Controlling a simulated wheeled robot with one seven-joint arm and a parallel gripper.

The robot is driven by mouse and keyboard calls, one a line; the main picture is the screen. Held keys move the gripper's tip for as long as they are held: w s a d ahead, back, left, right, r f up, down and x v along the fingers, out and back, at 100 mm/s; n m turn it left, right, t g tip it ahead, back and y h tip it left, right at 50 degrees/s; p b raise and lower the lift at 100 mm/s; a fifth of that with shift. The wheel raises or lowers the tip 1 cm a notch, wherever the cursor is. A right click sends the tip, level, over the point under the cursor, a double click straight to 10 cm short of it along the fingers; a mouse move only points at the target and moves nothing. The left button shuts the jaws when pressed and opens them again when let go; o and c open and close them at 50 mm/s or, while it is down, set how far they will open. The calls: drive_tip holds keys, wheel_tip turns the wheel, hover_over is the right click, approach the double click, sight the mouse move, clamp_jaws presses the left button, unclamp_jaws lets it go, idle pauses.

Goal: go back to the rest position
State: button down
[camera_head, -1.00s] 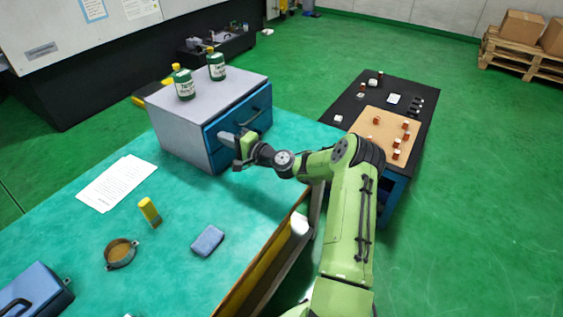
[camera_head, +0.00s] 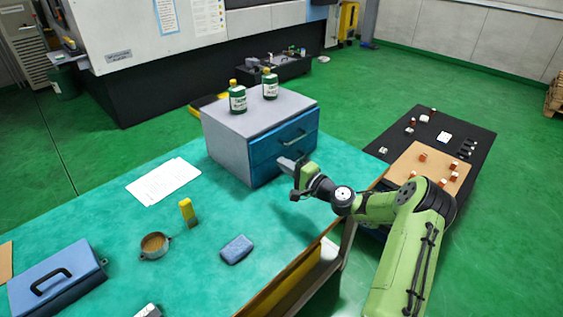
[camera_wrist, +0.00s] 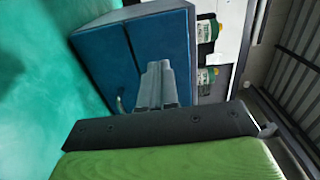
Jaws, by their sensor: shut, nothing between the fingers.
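My gripper (camera_head: 290,163) is shut and empty in the head view. It is in front of the blue drawer fronts of a grey cabinet (camera_head: 228,147), close to the lower drawer (camera_head: 268,167). I cannot tell whether it touches the drawer. In the wrist view the closed grey fingers (camera_wrist: 157,85) point at the blue drawer fronts (camera_wrist: 120,62). Both drawers look closed. The upper drawer's handle (camera_head: 292,137) shows in the head view.
Two green bottles (camera_head: 238,98) stand on the cabinet. The teal table holds papers (camera_head: 163,181), a yellow object (camera_head: 188,212), a round brown-filled dish (camera_head: 154,245), a blue sponge-like block (camera_head: 237,249) and a blue box (camera_head: 57,278). A black table (camera_head: 470,130) with small parts stands right.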

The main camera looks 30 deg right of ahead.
drive_tip(key=v, duration=0.7)
drive_tip(key=s+a+r+n+g+p, duration=0.25)
drive_tip(key=a+n+g, duration=0.25)
drive_tip(key=a, duration=0.4)
drive_tip(key=s+a+r+n+g+p, duration=0.1)
drive_tip(key=s+a+r+n+g, duration=0.25)
drive_tip(key=a+n+g, duration=0.35)
drive_tip(key=s+r+h+p, duration=0.1)
drive_tip(key=s+r, duration=0.3)
drive_tip(key=s, duration=0.4)
drive_tip(key=s+a+r+n+h+p, duration=0.1)
drive_tip(key=s+r+h+p, duration=0.1)
drive_tip(key=s+r, duration=0.3)
drive_tip(key=s+a+r+n+h+p, duration=0.1)
drive_tip(key=s+r+h, duration=0.2)
drive_tip(key=s, duration=0.9)
drive_tip(key=shift+s+r+t+p, duration=0.3)
drive_tip(key=shift+r+p, duration=0.05)
drive_tip(key=shift+r, duration=0.55)
drive_tip(key=shift+a, duration=0.1)
